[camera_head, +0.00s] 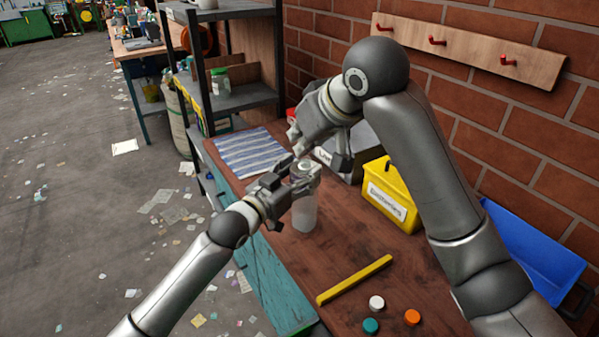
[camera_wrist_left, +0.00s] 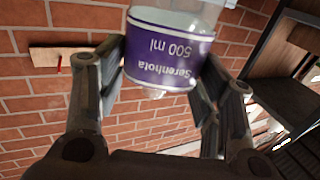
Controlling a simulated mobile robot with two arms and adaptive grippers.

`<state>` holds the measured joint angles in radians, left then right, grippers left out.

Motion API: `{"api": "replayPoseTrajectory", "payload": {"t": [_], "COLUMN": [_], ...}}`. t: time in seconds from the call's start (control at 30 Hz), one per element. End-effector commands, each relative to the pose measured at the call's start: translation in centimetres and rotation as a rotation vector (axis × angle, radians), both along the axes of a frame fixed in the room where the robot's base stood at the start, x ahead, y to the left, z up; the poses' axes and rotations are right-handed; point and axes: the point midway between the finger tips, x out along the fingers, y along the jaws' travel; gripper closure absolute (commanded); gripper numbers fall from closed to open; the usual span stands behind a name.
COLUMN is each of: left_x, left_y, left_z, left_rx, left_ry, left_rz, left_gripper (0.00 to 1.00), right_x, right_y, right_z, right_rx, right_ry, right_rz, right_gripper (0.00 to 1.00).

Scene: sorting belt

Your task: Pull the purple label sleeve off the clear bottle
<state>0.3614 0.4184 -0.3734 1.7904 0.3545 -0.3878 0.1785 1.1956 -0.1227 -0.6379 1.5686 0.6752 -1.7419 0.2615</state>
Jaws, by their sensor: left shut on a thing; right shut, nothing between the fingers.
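The clear bottle (camera_head: 304,212) stands upright at the workbench's left side, its lower part bare in the head view. The purple label sleeve (camera_wrist_left: 165,52) is around the bottle's upper part in the left wrist view, with white upside-down lettering. Clear bottle (camera_wrist_left: 180,9) shows beyond it. My left gripper (camera_head: 303,178) is shut with a finger on each side of the sleeve, near the bottle's top. My right gripper (camera_head: 304,147) is shut and empty, just above the bottle's top. Whether it touches the bottle is hidden.
A yellow bin (camera_head: 393,190) and a dark box (camera_head: 362,150) stand behind the bottle. A yellow bar (camera_head: 355,279) and white (camera_head: 376,302), teal (camera_head: 371,326) and orange (camera_head: 412,317) caps lie in front. A striped cloth (camera_head: 247,152) lies at the far left, a blue bin (camera_head: 535,245) right.

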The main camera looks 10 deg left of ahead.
Motion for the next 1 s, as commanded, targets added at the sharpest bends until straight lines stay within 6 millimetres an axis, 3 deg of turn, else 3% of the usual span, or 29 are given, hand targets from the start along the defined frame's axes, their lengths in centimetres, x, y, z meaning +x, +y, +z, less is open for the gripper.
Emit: {"api": "replayPoseTrajectory", "payload": {"t": [0.37, 1.0], "left_x": [0.0, 0.0], "left_y": [0.0, 0.0], "left_z": [0.3, 4.1], "left_rx": [0.0, 0.0], "left_ry": [0.0, 0.0], "left_rz": [0.0, 0.0], "left_gripper": [0.55, 0.55], "right_x": [0.0, 0.0], "right_y": [0.0, 0.0], "right_z": [0.3, 4.1], "right_rx": [0.0, 0.0], "right_ry": [0.0, 0.0], "right_rz": [0.0, 0.001], "right_gripper": [1.0, 1.0]}}
